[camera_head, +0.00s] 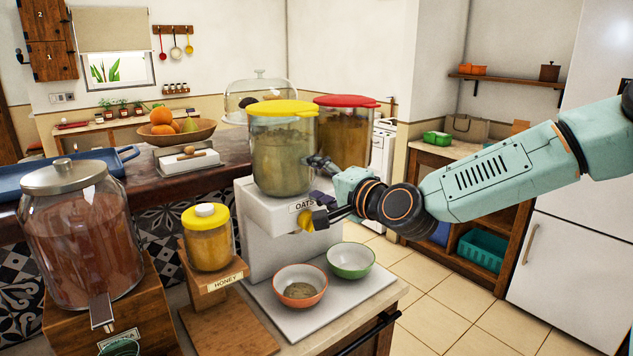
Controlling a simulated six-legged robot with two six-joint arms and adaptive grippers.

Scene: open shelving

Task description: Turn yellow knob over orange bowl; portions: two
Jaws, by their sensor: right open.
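The yellow knob (304,220) is on the front of the white dispenser base labelled OATS, under the yellow-lidded container (281,155). My right gripper (319,192) comes in from the right with its fingers open at the knob, one finger above and one close beside it. Whether they touch the knob cannot be told. The orange bowl (300,297) stands below the knob on the white tray (341,302), with a small heap of oats (299,291) inside. My left gripper is out of view.
A green bowl (351,271) stands right behind the orange one. A red-lidded container (344,138) is behind my right gripper. A honey jar (208,249) on a wooden stand and a big tea jar (80,240) stand to the left. Open floor lies at the right.

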